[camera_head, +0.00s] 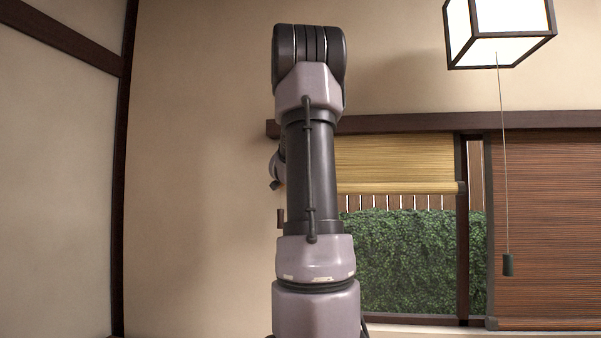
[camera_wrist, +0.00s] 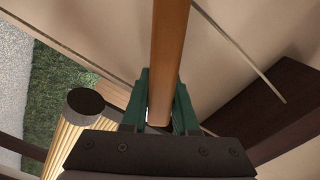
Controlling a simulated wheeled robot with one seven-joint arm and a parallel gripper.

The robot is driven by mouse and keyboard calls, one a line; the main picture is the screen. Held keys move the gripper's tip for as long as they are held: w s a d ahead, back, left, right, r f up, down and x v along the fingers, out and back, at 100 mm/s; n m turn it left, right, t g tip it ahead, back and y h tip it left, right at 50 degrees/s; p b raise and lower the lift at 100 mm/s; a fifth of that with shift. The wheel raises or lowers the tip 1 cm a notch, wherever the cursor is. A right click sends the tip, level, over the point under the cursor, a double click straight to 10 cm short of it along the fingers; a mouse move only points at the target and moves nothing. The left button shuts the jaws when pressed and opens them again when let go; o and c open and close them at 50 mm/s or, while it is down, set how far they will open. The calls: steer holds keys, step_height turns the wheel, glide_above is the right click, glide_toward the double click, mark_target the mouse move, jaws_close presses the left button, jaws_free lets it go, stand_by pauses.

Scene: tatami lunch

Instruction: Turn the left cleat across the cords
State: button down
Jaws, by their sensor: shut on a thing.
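My gripper (camera_wrist: 160,118) shows its green fingers in the wrist view, shut on an orange-brown wooden bar (camera_wrist: 170,45). The bar runs up out of the top of the picture and seems to be the left cleat, though its mount is out of sight. A thin pale line, perhaps a cord (camera_wrist: 238,48), slants down to the right of the bar, apart from it. In the head view my arm hides the gripper and the cleat. A small brown piece (camera_head: 281,218) shows just left of my arm.
The rolled end of the yellow bamboo blind (camera_wrist: 85,102) is close left of the fingers; the blind (camera_head: 395,163) hangs partly raised in the head view. A dark beam (camera_wrist: 275,108) lies to the right. A lamp (camera_head: 500,33) with a pull cord hangs at upper right.

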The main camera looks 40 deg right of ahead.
steer(key=shift+s+d+f+m, duration=0.1)
steer(key=shift+f+m, duration=0.25)
steer(key=shift+m, duration=0.7)
steer(key=shift+s+f+m, duration=0.1)
steer(key=shift+f+m, duration=0.25)
steer(key=shift+m, duration=0.65)
steer(key=shift+s+d+f+m, duration=0.1)
steer(key=shift+f+m, duration=0.25)
steer(key=shift+m, duration=0.7)
steer(key=c, duration=0.7)
jaws_free()
steer(key=v, duration=1.1)
steer(key=shift+w, duration=0.1)
